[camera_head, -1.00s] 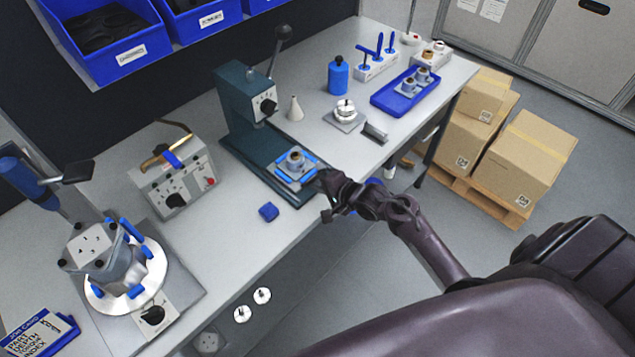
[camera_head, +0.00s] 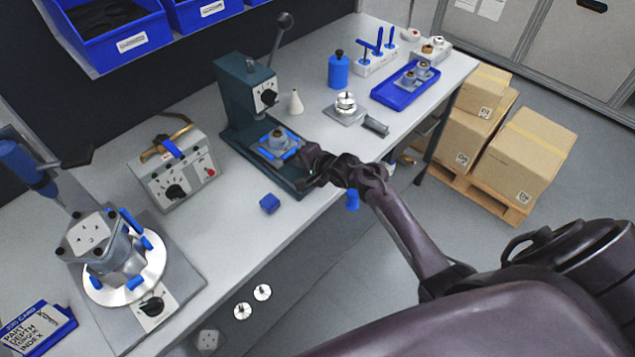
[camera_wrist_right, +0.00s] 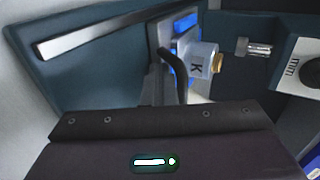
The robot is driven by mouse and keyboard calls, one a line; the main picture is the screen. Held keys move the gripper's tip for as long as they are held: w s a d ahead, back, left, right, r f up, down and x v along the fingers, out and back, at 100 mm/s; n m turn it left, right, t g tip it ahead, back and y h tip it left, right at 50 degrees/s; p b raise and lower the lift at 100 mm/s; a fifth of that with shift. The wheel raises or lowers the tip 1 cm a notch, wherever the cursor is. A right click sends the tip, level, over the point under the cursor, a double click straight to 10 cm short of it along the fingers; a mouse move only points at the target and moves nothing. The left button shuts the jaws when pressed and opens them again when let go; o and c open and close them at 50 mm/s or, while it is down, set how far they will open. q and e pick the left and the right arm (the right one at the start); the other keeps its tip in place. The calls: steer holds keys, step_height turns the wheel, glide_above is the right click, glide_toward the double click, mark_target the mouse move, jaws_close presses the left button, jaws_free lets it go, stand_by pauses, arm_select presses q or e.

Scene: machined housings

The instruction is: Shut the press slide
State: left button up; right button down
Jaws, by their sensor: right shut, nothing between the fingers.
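The dark teal press (camera_head: 236,92) stands on the bench with its base running toward the front edge. Its slide (camera_head: 266,152), a grey plate with blue clamps, sits on the base near the column and carries a grey housing with a brass-coloured top (camera_head: 278,140). My right gripper (camera_head: 303,166) is shut and empty at the front side of the slide; whether it touches is unclear. In the right wrist view the slide plate (camera_wrist_right: 163,38) and the housing marked K (camera_wrist_right: 200,64) lie ahead, beside the ram (camera_wrist_right: 255,48). A dark curved piece partly covers the plate. My left gripper is out of view.
A control box (camera_head: 175,178) stands left. The press lever (camera_head: 279,45) rises behind.

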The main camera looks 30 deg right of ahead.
mark_target(280, 147)
steer(key=w, duration=0.2)
steer(key=w+a+b, duration=0.1)
steer(key=w, duration=0.1)
steer(key=w+a+b, duration=0.1)
steer(key=w, duration=0.1)
steer(key=shift+f, duration=0.15)
steer(key=shift+w+a+b, duration=0.2)
steer(key=shift+w+b, duration=0.25)
steer(key=shift+w, duration=0.1)
steer(key=shift+r, duration=0.2)
steer(key=shift+r, duration=0.1)
